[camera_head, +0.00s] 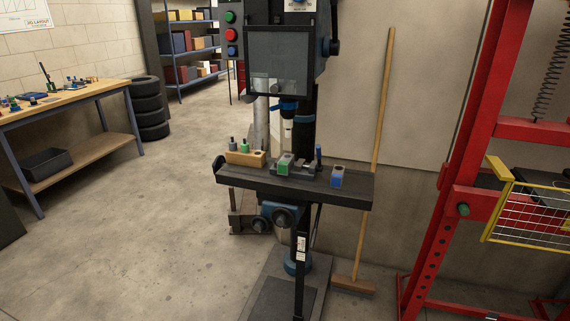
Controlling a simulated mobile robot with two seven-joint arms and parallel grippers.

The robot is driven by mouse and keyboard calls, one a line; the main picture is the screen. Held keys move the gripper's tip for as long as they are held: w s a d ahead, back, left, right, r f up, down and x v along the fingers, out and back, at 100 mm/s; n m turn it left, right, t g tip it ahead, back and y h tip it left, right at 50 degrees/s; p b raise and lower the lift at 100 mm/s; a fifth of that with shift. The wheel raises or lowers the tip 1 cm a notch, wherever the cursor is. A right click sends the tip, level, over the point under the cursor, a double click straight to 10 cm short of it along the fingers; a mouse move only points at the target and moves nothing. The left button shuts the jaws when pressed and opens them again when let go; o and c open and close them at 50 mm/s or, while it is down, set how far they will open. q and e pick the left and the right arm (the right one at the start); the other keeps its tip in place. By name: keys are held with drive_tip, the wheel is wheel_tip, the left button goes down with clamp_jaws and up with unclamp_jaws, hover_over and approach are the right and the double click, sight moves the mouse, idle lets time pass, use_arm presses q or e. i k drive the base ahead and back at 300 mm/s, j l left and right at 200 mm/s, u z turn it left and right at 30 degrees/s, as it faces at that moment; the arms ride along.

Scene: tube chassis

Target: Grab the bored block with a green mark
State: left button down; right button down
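A small block with a green mark (285,164) sits near the middle of the drill press table (240,180), below the drill chuck and against a grey vise (306,168). A block with a blue mark (337,177) stands apart from it, to the right on the same table. Whether either block has a bore is too small to tell. Neither of my grippers is in view.
A drill press guard (275,62) hangs above. A broom (376,140) leans behind right. A red frame (463,160) with a yellow basket stands at right. Floor at left front is clear.

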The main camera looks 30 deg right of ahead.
sight(286, 163)
drive_tip(key=i+j+z, duration=0.15)
drive_tip(key=i+z, duration=0.15)
drive_tip(key=z, duration=0.15)
drive_tip(key=i+j+z, duration=0.25)
drive_tip(key=z, duration=0.25)
drive_tip(key=i+j+z, duration=0.1)
drive_tip(key=i+j, duration=0.15)
drive_tip(key=j, duration=0.15)
drive_tip(key=i+j+z, duration=0.1)
drive_tip(key=i+j, duration=0.15)
drive_tip(key=j, duration=0.15)
